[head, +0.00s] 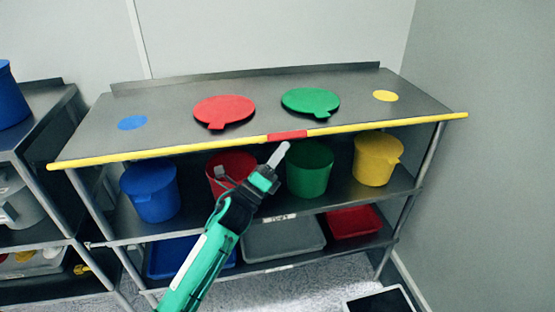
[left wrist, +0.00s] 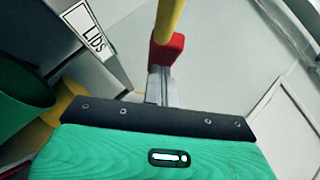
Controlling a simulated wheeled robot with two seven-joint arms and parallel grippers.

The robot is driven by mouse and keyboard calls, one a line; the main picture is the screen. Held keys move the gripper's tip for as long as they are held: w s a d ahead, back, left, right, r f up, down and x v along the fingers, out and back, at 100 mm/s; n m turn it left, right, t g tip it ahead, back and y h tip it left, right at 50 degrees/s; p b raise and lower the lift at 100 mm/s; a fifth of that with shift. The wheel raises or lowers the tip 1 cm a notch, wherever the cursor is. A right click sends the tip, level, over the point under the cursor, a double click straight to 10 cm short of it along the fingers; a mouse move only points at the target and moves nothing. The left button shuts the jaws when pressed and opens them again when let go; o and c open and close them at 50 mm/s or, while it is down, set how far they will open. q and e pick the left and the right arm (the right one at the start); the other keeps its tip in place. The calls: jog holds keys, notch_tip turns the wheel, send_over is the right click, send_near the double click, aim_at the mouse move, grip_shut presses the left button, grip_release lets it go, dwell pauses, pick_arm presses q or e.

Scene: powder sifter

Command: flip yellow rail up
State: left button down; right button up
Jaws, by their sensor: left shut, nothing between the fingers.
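The yellow rail (head: 390,125) runs along the front edge of the metal shelf's top and juts out past both ends. Its red middle section (head: 287,135) is at the centre. My left gripper (head: 280,153) is shut and empty, its tip just below the red section. In the left wrist view the shut fingers (left wrist: 160,88) point at the red section (left wrist: 166,52), with the yellow rail (left wrist: 168,18) beyond it. I cannot tell whether the fingertips touch the red section. My right gripper is not in view.
On the shelf top (head: 260,89) lie a red lid (head: 224,110), a green lid (head: 310,102), a blue disc (head: 132,123) and a yellow disc (head: 385,96). Blue (head: 150,192), red (head: 228,165), green (head: 310,170) and yellow (head: 375,160) buckets stand below. A wall is at the right.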

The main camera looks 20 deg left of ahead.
aim_at(277, 134)
pick_arm(q)
jog(key=r+n+y+p, duration=0.1)
jog(key=n+p, duration=0.1)
jog(key=p, duration=0.1)
jog(key=w+r+n+g+y+p, duration=0.1)
jog(key=r+n+y+p, duration=0.1)
jog(key=p, duration=0.2)
jog(key=a+r+n+y+p, duration=0.1)
jog(key=n+y+p, duration=0.1)
jog(key=p, duration=0.1)
jog(key=shift+w+r+n+g, duration=0.25)
jog(key=shift+n+g, duration=0.05)
jog(key=shift+g, duration=0.1)
jog(key=shift+w+p, duration=0.2)
jog(key=shift+p, duration=0.35)
jog(key=shift+w+a+r+p, duration=0.3)
jog(key=shift+w+p, duration=0.05)
jog(key=shift+w+a+r, duration=0.4)
jog(key=shift+w, duration=0.2)
jog(key=shift+r, duration=0.15)
